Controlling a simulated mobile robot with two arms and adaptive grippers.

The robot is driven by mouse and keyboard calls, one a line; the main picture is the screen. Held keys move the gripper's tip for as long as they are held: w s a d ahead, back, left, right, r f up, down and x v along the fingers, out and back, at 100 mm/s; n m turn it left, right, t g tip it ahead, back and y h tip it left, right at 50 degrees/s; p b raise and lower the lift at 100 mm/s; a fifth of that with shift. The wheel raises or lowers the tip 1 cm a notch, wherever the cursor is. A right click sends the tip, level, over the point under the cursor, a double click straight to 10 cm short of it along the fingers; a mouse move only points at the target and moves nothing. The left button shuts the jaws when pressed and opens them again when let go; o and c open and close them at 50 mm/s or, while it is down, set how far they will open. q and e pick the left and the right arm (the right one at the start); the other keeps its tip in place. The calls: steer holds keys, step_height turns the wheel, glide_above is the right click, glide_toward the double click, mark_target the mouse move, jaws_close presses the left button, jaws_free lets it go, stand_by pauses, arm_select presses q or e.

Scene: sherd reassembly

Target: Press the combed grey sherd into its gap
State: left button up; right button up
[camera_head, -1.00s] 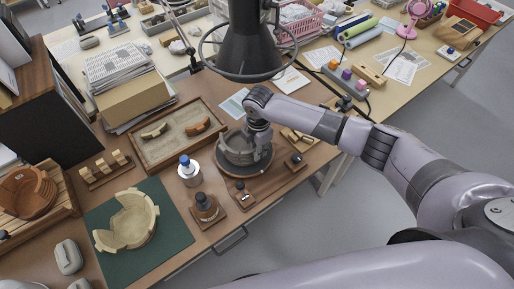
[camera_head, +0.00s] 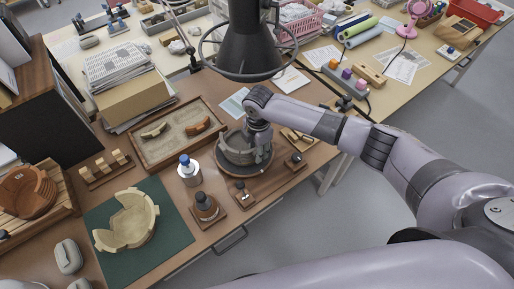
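The grey pot (camera_head: 238,152) stands on a dark round turntable (camera_head: 229,170) near the middle of the desk. My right gripper (camera_head: 257,140) points down at the pot's right rim. Its fingers are small and partly hidden by its own wrist, so I cannot tell whether they are open or shut. I cannot make out the combed grey sherd apart from the pot wall at the gripper. My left gripper is not in view.
A sand tray (camera_head: 146,156) holding a pale sherd and an orange sherd lies behind left. A cream broken pot (camera_head: 133,222) sits on a green mat (camera_head: 176,232). A blue-capped bottle (camera_head: 188,173) stands left of the turntable. A lamp (camera_head: 247,45) hangs above.

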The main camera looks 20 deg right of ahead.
steer(key=shift+o, duration=0.5)
steer(key=shift+r, duration=0.2)
step_height(320, 180, up, 12)
steer(key=shift+s+f, duration=0.15)
steer(key=shift+s, duration=0.05)
steer(key=shift+f, duration=0.1)
